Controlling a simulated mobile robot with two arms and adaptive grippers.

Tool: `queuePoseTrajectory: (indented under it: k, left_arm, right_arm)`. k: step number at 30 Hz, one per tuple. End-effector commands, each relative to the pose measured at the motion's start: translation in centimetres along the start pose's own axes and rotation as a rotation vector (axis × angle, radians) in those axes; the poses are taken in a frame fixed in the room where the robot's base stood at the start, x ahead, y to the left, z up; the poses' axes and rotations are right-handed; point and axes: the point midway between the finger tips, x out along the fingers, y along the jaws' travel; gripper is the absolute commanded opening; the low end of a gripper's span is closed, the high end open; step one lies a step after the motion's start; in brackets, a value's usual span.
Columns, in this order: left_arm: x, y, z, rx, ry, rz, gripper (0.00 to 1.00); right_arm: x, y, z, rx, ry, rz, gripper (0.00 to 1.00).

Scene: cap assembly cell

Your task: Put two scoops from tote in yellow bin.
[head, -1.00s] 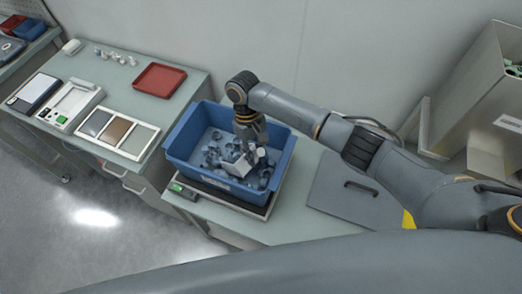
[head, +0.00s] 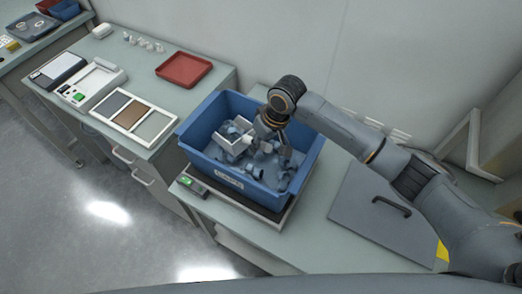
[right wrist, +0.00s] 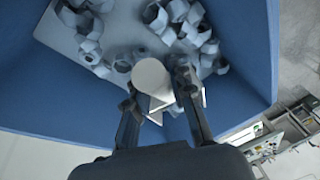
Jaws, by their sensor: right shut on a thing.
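The blue tote (head: 207,170) holds many loose grey-blue caps. A white scoop (head: 232,146) is inside the tote, toward its left end in the head view; caps seem to show at its mouth. My right gripper (head: 262,135) reaches down into the tote and is shut on the scoop. In the right wrist view my gripper (right wrist: 158,100) has its fingers on both sides of the scoop's pale rounded handle (right wrist: 152,77); the scoop's body is mostly hidden. A small yellow patch (head: 442,251) shows beside my right arm; I cannot tell whether it is the yellow bin. My left gripper is not in view.
The tote stands on a scale with a green display (head: 187,182). A grey lid with a black handle (head: 392,206) lies to the right. The left table holds a red tray (head: 184,70), a three-panel board (head: 131,111) and small parts. A wall stands behind.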

Motion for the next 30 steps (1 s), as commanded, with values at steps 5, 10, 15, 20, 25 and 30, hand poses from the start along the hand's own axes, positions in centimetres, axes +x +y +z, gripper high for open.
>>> queuePoseTrajectory:
  k: [5,10,15,20,25,30]
  left_arm:
    - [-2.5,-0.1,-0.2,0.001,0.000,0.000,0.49]
    - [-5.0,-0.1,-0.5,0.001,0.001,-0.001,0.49]
    - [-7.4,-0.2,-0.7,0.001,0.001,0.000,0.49]
    - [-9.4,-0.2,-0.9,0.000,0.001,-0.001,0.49]
    - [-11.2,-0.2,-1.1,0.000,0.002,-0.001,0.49]
    - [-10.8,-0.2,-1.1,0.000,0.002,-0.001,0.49]
  right_arm:
    - [-1.5,0.0,1.9,-0.019,0.137,-0.021,0.00]
    - [-4.1,-0.4,1.6,-0.027,0.186,-0.027,0.00]
    - [-6.4,-0.7,1.7,-0.033,0.229,-0.032,0.00]
    - [-8.5,-1.0,1.9,-0.040,0.271,-0.038,0.00]
    - [-10.7,-1.2,2.6,-0.043,0.285,-0.039,0.00]
    - [-12.3,-1.3,3.5,-0.045,0.295,-0.040,0.00]
